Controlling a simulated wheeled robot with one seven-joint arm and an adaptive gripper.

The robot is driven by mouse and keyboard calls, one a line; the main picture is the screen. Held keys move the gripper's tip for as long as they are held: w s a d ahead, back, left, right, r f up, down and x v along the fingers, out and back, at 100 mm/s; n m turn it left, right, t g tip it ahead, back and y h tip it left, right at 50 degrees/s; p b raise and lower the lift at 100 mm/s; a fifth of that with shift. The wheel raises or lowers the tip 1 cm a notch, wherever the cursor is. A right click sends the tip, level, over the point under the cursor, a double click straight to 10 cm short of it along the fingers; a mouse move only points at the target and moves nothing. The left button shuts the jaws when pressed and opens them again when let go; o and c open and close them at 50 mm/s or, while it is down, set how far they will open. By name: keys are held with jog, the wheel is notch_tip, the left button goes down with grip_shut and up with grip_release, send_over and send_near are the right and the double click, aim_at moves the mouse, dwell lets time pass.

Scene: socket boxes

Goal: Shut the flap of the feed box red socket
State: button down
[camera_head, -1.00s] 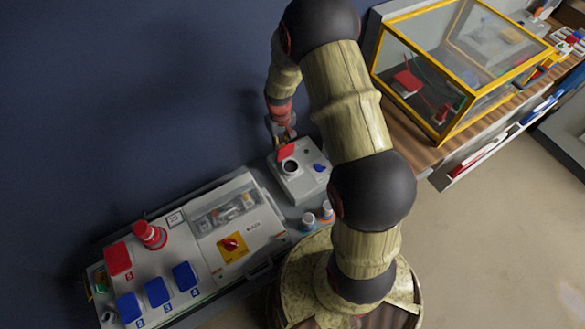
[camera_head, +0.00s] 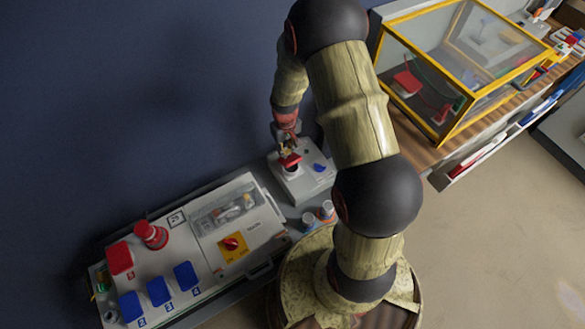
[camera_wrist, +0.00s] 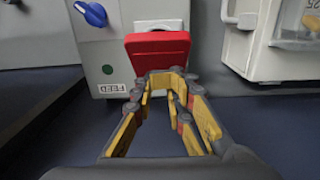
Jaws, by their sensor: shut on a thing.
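The feed box (camera_head: 308,184) is a small light grey box beyond the large panel box in the head view. It also shows in the wrist view (camera_wrist: 112,62), with a FEED label and a blue knob (camera_wrist: 91,14). Its red flap (camera_head: 290,160) is tilted over the round socket opening, which still shows partly dark below it. In the wrist view the red flap (camera_wrist: 158,50) faces me just ahead of the fingertips. My gripper (camera_wrist: 163,80) is shut on the flap's near edge; the exact contact is hard to see.
A large panel box (camera_head: 190,245) with red and blue flaps, a red plug (camera_head: 150,235) and a rotary switch (camera_head: 231,244) stands on the left. Small cups (camera_head: 318,214) sit beside the feed box. A yellow-framed clear case (camera_head: 460,60) stands on a wooden bench at right.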

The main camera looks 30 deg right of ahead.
jog(key=shift+s+f, duration=0.25)
jog(key=shift+s, duration=0.15)
notch_tip(320, 180, up, 7)
jog(key=p, duration=0.5)
jog(key=shift+r, duration=0.1)
dwell(0.6)
jog(key=s+a+m+g, duration=0.1)
jog(key=s+g, duration=0.1)
jog(key=s, duration=0.3)
jog(key=s+a+r+t, duration=0.2)
jog(key=s+a+r, duration=0.1)
jog(key=r, duration=0.9)
jog(key=s+a+r+t, duration=0.3)
jog(key=s+r, duration=0.3)
jog(key=r, duration=0.7)
jog(key=s+a+r+n+t, duration=0.1)
jog(key=s+a+r, duration=0.3)
jog(key=r, duration=0.9)
jog(key=shift+s+t, duration=0.7)
jog(key=shift+t, duration=0.1)
